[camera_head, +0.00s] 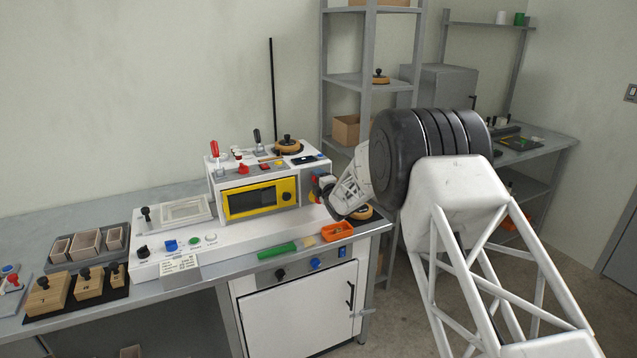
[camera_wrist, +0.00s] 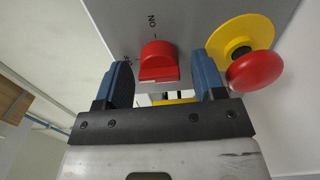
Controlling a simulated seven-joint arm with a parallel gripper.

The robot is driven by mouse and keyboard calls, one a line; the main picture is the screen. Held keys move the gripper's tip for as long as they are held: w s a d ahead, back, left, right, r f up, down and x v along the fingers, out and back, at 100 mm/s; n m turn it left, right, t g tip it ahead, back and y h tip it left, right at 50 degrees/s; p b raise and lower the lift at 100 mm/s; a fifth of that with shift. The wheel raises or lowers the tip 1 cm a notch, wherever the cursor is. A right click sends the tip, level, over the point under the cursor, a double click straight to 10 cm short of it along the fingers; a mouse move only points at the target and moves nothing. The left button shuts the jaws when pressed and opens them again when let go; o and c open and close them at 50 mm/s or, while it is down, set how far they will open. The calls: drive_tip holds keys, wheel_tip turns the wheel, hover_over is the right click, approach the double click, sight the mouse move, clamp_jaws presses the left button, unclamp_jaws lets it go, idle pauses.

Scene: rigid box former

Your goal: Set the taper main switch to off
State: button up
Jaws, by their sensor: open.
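The red main switch knob (camera_wrist: 158,60) sits on a grey panel in the wrist view. The word ON and a tick mark stand beyond it, and a partly covered label, seemingly OFF, lies to its left. I cannot tell for certain which mark the knob points at. My gripper (camera_wrist: 163,78) is open, with one blue-padded finger on each side of the knob; contact is not clear. In the head view my gripper (camera_head: 322,188) is at the right end of the white machine with the yellow-framed window (camera_head: 237,203). The knob is not discernible there.
A red mushroom button (camera_wrist: 255,70) on a yellow base stands close beside my right finger in the wrist view. In the head view an orange tray (camera_head: 337,232) and a green-handled tool (camera_head: 277,250) lie on the bench below my gripper.

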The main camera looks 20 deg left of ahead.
drive_tip(key=shift+d, duration=0.1)
drive_tip(key=v, duration=0.7)
drive_tip(key=shift+s+d, duration=0.2)
drive_tip(key=shift+s, duration=0.1)
drive_tip(key=shift+d+r, duration=0.1)
idle(0.5)
